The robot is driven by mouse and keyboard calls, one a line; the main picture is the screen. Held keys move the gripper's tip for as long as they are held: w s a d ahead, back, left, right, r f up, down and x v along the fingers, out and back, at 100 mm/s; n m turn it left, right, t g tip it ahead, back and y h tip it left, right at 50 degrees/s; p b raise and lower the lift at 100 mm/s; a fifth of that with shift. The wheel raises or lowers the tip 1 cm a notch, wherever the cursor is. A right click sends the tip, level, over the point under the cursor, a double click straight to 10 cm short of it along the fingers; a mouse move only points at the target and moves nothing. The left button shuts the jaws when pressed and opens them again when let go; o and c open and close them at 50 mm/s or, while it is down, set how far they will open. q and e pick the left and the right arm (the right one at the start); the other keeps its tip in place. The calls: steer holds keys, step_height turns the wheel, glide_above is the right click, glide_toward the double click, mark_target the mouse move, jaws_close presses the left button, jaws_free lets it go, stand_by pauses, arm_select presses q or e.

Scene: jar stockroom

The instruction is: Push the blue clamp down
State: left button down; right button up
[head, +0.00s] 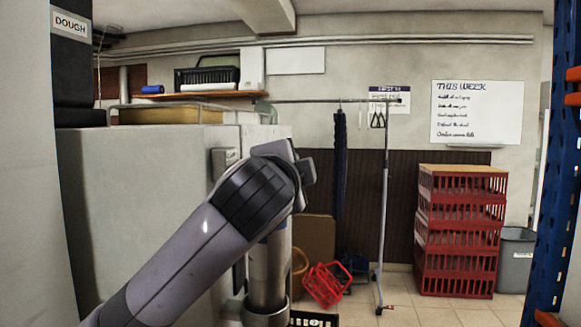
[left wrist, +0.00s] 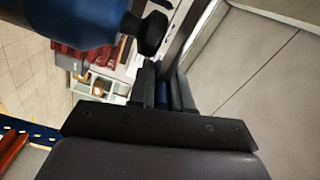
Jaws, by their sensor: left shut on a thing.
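My left gripper (head: 304,166) is beside the right edge of the large pale grey cabinet in the head view, mostly turned away, with its fingertips hidden there. In the left wrist view my left gripper (left wrist: 165,86) has its dark fingers close together on a small dark blue piece, which looks like the blue clamp (left wrist: 162,97). Only a little of the clamp shows between the fingers; its shape and how far down it sits cannot be told. The clamp cannot be made out in the head view. My right gripper is in neither view.
The pale grey cabinet (head: 130,200) fills the left. A stack of red crates (head: 460,230) stands right, with a grey bin (head: 515,262) beside it. A clothes rail (head: 384,200) stands mid-room. A large blue body with a black knob (left wrist: 153,33) is close in the wrist view.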

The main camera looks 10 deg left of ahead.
arm_select(q)
steer(key=shift+d+f, duration=0.1)
steer(key=shift+f, duration=0.05)
steer(key=c, duration=1.1)
jaws_free()
steer(key=shift+o, duration=0.2)
steer(key=s+b, duration=0.1)
steer(key=s, duration=0.6)
steer(key=shift+s+a+b, duration=0.15)
steer(key=shift+a+b, duration=0.05)
steer(key=shift+b, duration=0.15)
